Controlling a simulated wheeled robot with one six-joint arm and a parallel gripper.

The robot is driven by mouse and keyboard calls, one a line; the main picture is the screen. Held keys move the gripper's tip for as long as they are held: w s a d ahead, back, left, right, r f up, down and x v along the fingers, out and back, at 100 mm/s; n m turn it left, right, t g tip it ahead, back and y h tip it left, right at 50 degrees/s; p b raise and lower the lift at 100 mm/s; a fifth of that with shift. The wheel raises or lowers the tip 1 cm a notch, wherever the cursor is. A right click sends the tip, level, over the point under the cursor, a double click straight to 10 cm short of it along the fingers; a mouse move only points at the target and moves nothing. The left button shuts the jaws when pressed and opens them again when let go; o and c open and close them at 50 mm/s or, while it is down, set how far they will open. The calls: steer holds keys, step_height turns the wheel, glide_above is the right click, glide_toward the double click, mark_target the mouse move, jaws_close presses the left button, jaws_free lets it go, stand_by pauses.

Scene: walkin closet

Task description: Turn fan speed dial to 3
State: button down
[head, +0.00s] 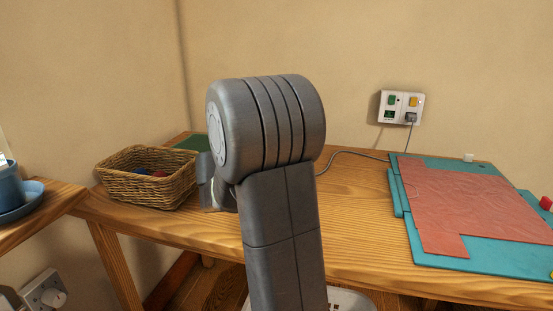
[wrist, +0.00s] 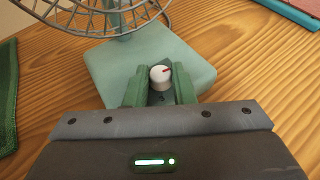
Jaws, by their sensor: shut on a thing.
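The fan shows in the wrist view, with a pale green base (wrist: 110,62) on the wooden table and a grey wire cage (wrist: 95,12) at the top edge. The fan speed dial (wrist: 160,75) is a small white knob with a red pointer mark, on the near part of the base. The mark points to the upper right; no numbers can be read. My gripper (wrist: 160,86) has its green fingers on either side of the dial, shut on it. In the head view my own arm hides the fan and gripper.
A wicker basket (head: 148,180) stands on the table (head: 350,225), left of my arm. A teal mat (head: 480,265) with a red sheet (head: 470,203) lies at the right. A wall socket (head: 400,107) holds a plug with a cable. A green cloth (wrist: 8,95) lies left of the fan.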

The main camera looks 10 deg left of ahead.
steer(key=m+g+h+p, duration=0.1)
steer(key=p, duration=0.1)
steer(key=m+g+h+p, duration=0.1)
steer(key=p, duration=0.1)
steer(key=m+g+h+p, duration=0.1)
steer(key=p, duration=0.1)
steer(key=shift+w+a+r+m, duration=0.25)
steer(key=shift+r+m, duration=0.05)
steer(key=shift+f+m+g+h+p, duration=0.2)
steer(key=shift+m+g+h+p, duration=0.4)
steer(key=shift+p, duration=0.4)
steer(key=shift+f, duration=0.1)
steer(key=c, duration=1.2)
jaws_free()
steer(key=shift+w, duration=0.1)
steer(key=shift+c, duration=0.2)
steer(key=shift+f, duration=0.1)
